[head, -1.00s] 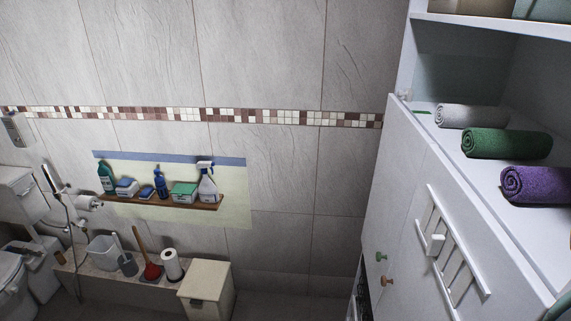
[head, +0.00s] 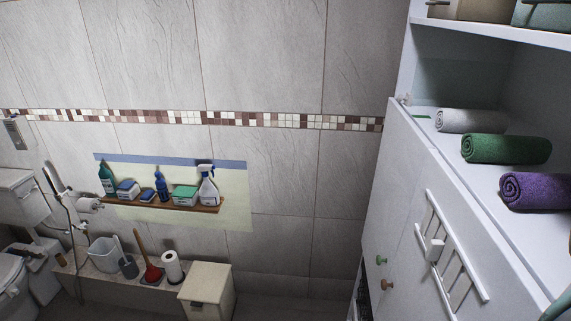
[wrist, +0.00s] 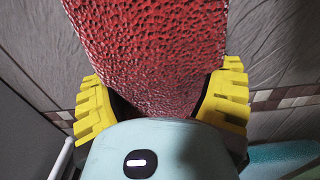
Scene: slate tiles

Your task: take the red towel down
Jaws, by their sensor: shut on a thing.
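The red towel (wrist: 150,45) fills the upper middle of the wrist view, with a rough, bumpy surface. My gripper (wrist: 160,95) has a yellow ridged finger on each side of it and is shut on the towel. The towel narrows between the fingers, and its lower end is hidden behind the gripper body. The top of the towel runs out of the picture, so what it hangs from or rests on is not visible. The red towel does not show in the head view.
A white cabinet on the right has an open shelf (head: 530,232) with rolled white (head: 470,120), green (head: 505,149) and purple (head: 537,191) towels. A wall shelf (head: 160,202) holds several cleaning items. A box (head: 207,291) stands below, near the toilet area.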

